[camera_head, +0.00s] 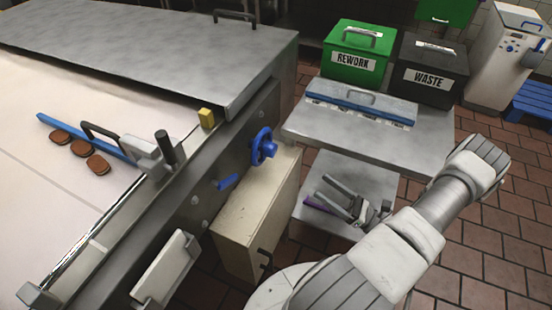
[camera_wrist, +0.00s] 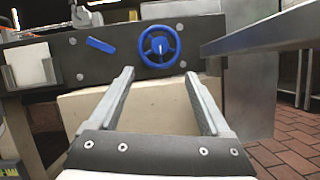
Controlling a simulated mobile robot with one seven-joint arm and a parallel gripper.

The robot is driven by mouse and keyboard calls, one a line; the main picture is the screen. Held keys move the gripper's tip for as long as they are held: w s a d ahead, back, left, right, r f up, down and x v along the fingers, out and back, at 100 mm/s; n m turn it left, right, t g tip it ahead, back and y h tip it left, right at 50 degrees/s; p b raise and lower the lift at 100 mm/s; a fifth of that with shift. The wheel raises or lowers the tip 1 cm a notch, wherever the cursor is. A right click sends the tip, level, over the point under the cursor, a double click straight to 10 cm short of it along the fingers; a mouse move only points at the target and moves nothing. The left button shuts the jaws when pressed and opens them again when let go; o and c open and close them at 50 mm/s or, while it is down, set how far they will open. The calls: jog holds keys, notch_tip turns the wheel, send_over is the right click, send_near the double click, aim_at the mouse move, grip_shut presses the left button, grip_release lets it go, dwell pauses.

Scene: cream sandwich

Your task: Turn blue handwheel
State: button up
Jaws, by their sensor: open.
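The blue handwheel (camera_head: 263,147) is mounted on the dark side panel of the conveyor machine. In the wrist view the blue handwheel (camera_wrist: 160,46) faces me, round with spokes and a hub, beyond my fingertips and roughly centred between them. My gripper (camera_wrist: 158,75) is open and empty, its two grey fingers pointing toward the wheel and apart from it.
A blue lever (camera_head: 227,182) sits left of the wheel. A beige box (camera_head: 255,215) stands below it. Brown biscuits (camera_head: 78,147) lie on the belt.

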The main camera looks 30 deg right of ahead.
aim_at(275, 152)
jog(key=x, duration=1.7)
jog(key=shift+w+a+r, duration=0.1)
jog(key=shift+w, duration=0.05)
grip_shut()
